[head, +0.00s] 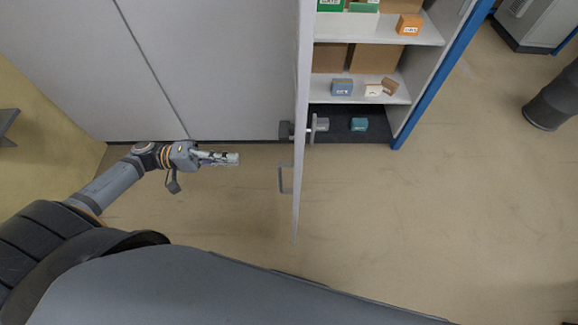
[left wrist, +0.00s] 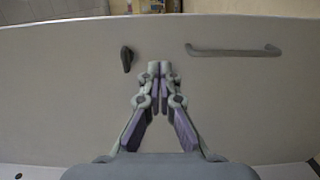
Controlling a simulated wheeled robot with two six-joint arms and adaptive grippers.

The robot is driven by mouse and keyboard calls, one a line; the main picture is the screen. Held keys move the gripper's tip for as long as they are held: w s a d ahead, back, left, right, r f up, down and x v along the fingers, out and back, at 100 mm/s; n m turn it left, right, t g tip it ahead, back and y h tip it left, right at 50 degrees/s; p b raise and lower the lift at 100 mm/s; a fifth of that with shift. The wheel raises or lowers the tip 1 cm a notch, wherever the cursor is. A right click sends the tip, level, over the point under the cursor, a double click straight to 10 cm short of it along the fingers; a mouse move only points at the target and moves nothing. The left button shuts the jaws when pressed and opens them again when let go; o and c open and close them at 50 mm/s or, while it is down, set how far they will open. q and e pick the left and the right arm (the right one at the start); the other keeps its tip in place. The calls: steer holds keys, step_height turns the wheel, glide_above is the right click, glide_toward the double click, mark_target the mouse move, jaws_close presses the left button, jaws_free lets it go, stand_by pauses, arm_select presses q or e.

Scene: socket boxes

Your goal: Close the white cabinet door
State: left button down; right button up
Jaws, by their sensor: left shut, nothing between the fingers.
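The white cabinet door (head: 301,100) stands open, seen nearly edge-on in the head view, sticking out from the cabinet toward me. A bar handle (head: 284,179) and a dark knob (head: 285,131) are on its left face. My left gripper (head: 236,158) is to the left of the door, shut and empty, pointing toward that face with a gap between. In the left wrist view the door (left wrist: 240,100) fills most of the picture, with the handle (left wrist: 233,50) at right and the knob (left wrist: 127,58) left of my left gripper (left wrist: 160,68). My right gripper is not in view.
The open cabinet has shelves (head: 420,37) with several small boxes, including an orange one (head: 409,25), and a teal one (head: 358,124) at the bottom. Closed grey panels (head: 220,70) stand left of the door. The floor (head: 430,220) right of the door is clear. A dark cylinder (head: 550,100) is at far right.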

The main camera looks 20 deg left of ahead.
arm_select(q)
steer(key=p+x, duration=0.2)
steer(key=x, duration=1.1)
steer(key=shift+w+d, duration=0.25)
steer(key=shift+d, duration=0.05)
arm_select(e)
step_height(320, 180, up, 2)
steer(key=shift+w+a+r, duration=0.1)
arm_select(q)
steer(key=shift+f, duration=0.15)
